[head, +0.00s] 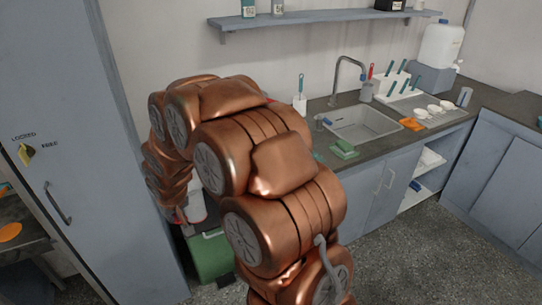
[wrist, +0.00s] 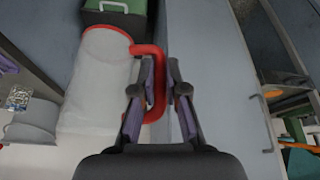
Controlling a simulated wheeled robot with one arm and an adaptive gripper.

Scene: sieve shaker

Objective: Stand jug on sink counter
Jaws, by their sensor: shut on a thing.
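A whitish jug (wrist: 95,85) with a red handle (wrist: 158,90) is in my gripper (wrist: 160,72). The fingers are closed on the handle in the wrist view. In the head view part of the jug (head: 197,206) shows low at the left, in front of the cabinets and above a green bin. My arm hides most of my gripper there. The sink counter (head: 385,148) is dark and stands to the right, well apart from the jug. Its sink basin (head: 362,124) and curved tap (head: 338,75) are visible.
On the counter are a green sponge-like block (head: 344,150), an orange cloth (head: 411,124), white dishes, a rack and a large white canister (head: 441,45). A green bin (head: 208,256) stands on the floor. A tall locker (head: 75,130) is at left. Floor is clear at the lower right.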

